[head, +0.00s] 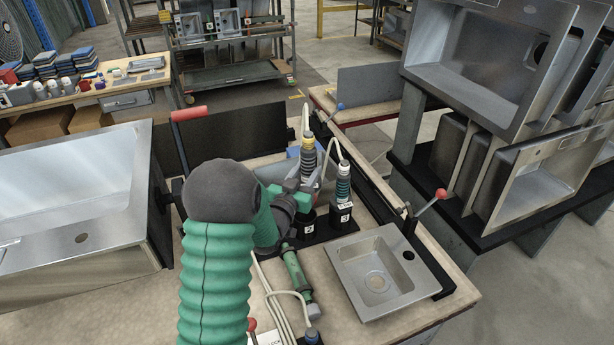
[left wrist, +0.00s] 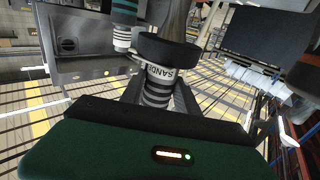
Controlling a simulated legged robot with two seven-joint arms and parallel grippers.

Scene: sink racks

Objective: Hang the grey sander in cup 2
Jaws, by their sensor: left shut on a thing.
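The grey sander (head: 309,158), with a yellow band near its top, stands roughly upright at the black cup holder. My left gripper (head: 297,190) is shut around it. In the left wrist view the sander (left wrist: 158,74) shows a "SANDER" label and a wide black disc, between the dark fingers. The cup below it (head: 308,228) carries a white label that looks like a 2. The gripper hides the sander's lower part, so I cannot tell whether it is inside the cup. My right gripper is not in view.
A teal-banded tool (head: 343,183) stands in the cup just to the right. A green tool (head: 297,274) lies on the bench with pale hoses nearby. A small steel sink (head: 377,282) sits at the right, and a large sink (head: 70,205) at the left.

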